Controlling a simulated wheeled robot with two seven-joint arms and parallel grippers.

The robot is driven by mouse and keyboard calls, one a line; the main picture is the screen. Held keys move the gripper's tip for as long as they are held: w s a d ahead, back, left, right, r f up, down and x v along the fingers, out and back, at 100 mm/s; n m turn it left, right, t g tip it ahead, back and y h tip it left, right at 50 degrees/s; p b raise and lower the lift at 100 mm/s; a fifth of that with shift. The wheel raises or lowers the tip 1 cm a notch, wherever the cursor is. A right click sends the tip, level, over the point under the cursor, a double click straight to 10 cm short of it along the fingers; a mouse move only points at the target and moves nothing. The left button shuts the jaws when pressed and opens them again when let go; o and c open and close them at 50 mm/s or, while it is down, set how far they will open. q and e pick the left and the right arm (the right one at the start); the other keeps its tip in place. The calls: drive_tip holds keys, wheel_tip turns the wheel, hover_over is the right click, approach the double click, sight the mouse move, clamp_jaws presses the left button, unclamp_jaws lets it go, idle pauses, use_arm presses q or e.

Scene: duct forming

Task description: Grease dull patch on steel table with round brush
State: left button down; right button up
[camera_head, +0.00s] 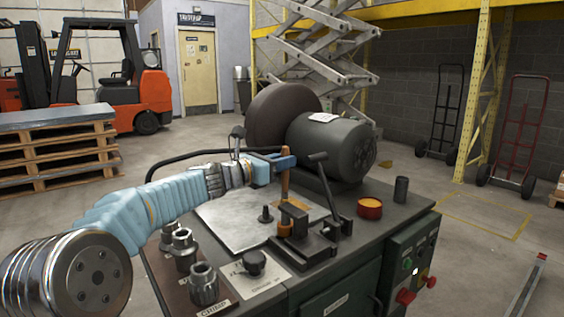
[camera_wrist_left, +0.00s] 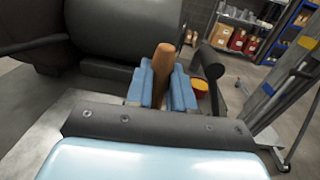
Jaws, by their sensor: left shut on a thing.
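My left gripper (camera_head: 283,162) is shut on the round brush (camera_head: 285,184), gripping its wooden handle, which stands about upright above the steel table (camera_head: 232,222). In the left wrist view the brown handle (camera_wrist_left: 163,58) sticks up between the blue fingers (camera_wrist_left: 164,88). The brush's lower end is partly hidden behind a dark clamp block; an orange-brown area shows there, and I cannot tell whether it touches the plate. A red tin (camera_head: 370,208) with orange content stands to the right. I cannot clearly make out the dull patch. My right gripper is out of view.
A dark clamp with an upright lever (camera_head: 327,187) stands close to the brush. A large motor (camera_head: 333,147) and wheel (camera_head: 280,118) rise behind. A black cylinder (camera_head: 401,190) is at the right edge; metal collets (camera_head: 203,284) stand front left. The plate's left part is mostly bare.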

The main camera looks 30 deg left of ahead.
use_arm(q)
drive_tip(key=shift+f+b, duration=0.85)
drive_tip(key=shift+f, duration=0.1)
drive_tip(key=shift+w, duration=0.1)
